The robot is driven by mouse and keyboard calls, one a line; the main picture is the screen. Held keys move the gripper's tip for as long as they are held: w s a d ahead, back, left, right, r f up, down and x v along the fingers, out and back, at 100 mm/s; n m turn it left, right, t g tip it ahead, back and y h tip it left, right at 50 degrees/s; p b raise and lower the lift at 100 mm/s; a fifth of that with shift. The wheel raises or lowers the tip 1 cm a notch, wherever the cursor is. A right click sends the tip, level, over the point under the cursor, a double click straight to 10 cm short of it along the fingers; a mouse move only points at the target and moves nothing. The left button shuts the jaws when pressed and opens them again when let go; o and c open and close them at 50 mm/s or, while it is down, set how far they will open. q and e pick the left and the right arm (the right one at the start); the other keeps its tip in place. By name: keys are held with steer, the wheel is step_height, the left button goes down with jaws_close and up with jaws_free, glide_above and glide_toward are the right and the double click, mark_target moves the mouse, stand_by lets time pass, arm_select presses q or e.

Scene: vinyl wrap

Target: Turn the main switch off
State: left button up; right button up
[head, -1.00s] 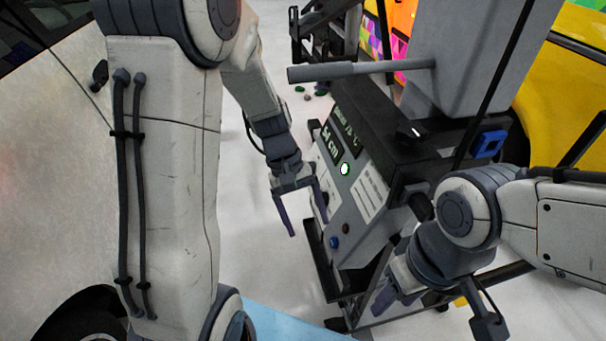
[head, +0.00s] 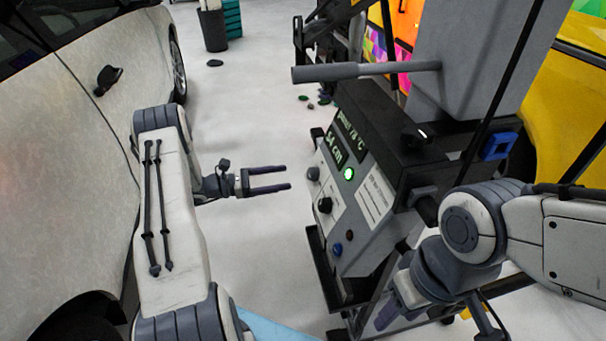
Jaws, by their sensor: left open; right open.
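The grey machine's sloped control panel (head: 352,200) is in the middle of the head view. It has a green-lit readout, a glowing green round button (head: 348,174), a black rotary knob (head: 325,205), a grey knob (head: 313,173), a blue button (head: 337,249) and a brown-red button (head: 350,235). I cannot tell from labels which one is the main switch. My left gripper (head: 287,178) is open and empty, left of the panel and apart from it, its fingers pointing right toward the knobs. My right gripper (head: 436,318) is open at the panel's lower right, partly hidden by its own arm.
A white car (head: 75,150) stands on the left and a yellow car (head: 570,110) on the right. A grey bar (head: 365,71) juts left above the panel. A black bin (head: 213,30) stands far back.

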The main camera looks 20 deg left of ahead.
mark_target(309, 174)
arm_select(q)
steer(key=x, duration=0.7)
steer(key=shift+p, duration=0.3)
jaws_close()
